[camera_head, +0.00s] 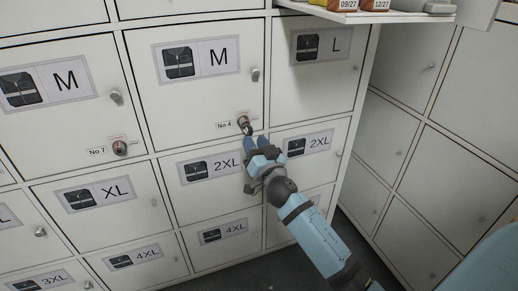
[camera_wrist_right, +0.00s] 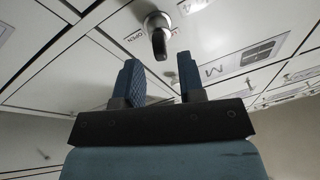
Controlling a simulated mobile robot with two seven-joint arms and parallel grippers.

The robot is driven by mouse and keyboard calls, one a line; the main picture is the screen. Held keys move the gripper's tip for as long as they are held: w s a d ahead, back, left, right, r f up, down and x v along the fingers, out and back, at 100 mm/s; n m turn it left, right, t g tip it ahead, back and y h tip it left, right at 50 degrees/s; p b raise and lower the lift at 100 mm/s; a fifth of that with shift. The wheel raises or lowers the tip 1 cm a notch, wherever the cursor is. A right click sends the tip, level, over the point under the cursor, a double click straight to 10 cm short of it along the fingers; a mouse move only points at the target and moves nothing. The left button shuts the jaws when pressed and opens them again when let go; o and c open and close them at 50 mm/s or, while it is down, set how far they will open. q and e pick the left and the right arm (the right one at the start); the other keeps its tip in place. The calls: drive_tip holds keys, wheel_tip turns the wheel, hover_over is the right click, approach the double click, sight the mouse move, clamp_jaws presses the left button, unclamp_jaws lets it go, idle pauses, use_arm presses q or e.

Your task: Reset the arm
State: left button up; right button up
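My right gripper (camera_head: 254,144) is in front of the lockers, just below the lock knob (camera_head: 244,122) of the M door labelled No 4 (camera_head: 194,82). In the right wrist view the two blue fingers of the right gripper (camera_wrist_right: 160,68) stand apart with nothing between them. A dark knob (camera_wrist_right: 159,38) on a round metal base shows just beyond the fingertips, beside an "OPEN" marking. The knob looks apart from the fingers, though the exact distance is hard to tell. My left gripper is in neither view.
White locker doors marked M (camera_head: 60,120), L (camera_head: 320,85), XL (camera_head: 110,220) and 2XL (camera_head: 205,195) surround the gripper, all looking shut. A second lock knob (camera_head: 120,148) is at No 7. A shelf (camera_head: 370,17) holding items juts out at the top. Plain lockers (camera_head: 440,180) stand at the right.

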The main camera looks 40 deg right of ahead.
sight(252, 130)
drive_tip(key=shift+x, duration=1.55)
clamp_jaws()
drive_tip(key=shift+w+d+r, duration=0.1)
drive_tip(key=shift+d+r, duration=0.05)
drive_tip(key=shift+r, duration=0.15)
drive_tip(key=shift+d+r+n+y+p, duration=0.15)
drive_tip(key=shift+n+y+p, duration=0.15)
drive_tip(key=shift+n+p, duration=0.85)
drive_tip(key=shift+d+n+y+p, duration=0.1)
drive_tip(key=shift+n+y+p, duration=0.85)
drive_tip(key=shift+n, duration=0.8)
